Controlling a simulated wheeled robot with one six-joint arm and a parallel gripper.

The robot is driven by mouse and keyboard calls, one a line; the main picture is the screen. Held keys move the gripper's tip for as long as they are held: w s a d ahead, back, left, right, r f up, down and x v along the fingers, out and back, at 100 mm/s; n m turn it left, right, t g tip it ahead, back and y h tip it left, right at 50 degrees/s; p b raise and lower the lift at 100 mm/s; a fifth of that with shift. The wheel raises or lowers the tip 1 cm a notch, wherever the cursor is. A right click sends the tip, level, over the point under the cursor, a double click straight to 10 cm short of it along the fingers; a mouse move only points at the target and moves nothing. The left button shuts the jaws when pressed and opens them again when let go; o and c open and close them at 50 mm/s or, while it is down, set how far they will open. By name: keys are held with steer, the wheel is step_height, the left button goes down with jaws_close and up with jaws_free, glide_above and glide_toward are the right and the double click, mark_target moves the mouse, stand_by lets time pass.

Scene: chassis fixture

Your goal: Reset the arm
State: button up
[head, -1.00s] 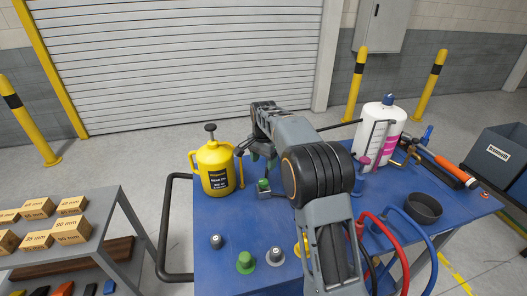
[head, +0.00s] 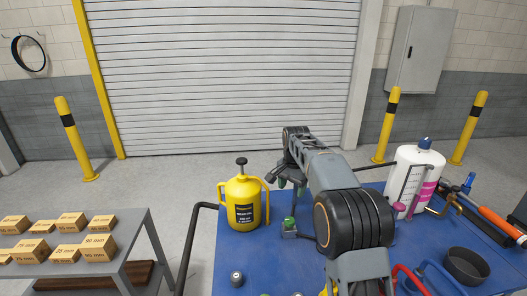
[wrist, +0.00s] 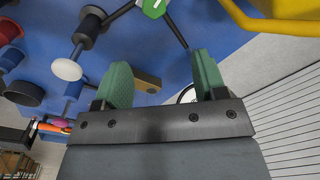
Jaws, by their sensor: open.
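My gripper (wrist: 160,85) is open in the wrist view, its two green fingertips apart with nothing held between them. In the head view my gripper (head: 282,183) is partly hidden by my arm. It hangs over the far part of the blue table (head: 245,250), to the right of the yellow oil can (head: 242,203). A small block with a green knob (head: 289,226) stands on the table below it; a green-topped part (wrist: 154,7) also shows at the top of the wrist view.
A white bottle (head: 413,182) with a pink label, a dark round dish (head: 466,266) and hoses are on the table's right. A shelf with several small boxes (head: 98,247) stands left. Yellow posts (head: 75,140) and a roller shutter (head: 220,75) are behind.

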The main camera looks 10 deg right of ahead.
steer(key=s+f+n+t, duration=0.2)
steer(key=s+n, duration=0.6)
steer(key=s, duration=2.1)
steer(key=shift+s+a+n+t, duration=0.25)
steer(key=shift+n+t, duration=0.15)
steer(key=shift+t, duration=0.4)
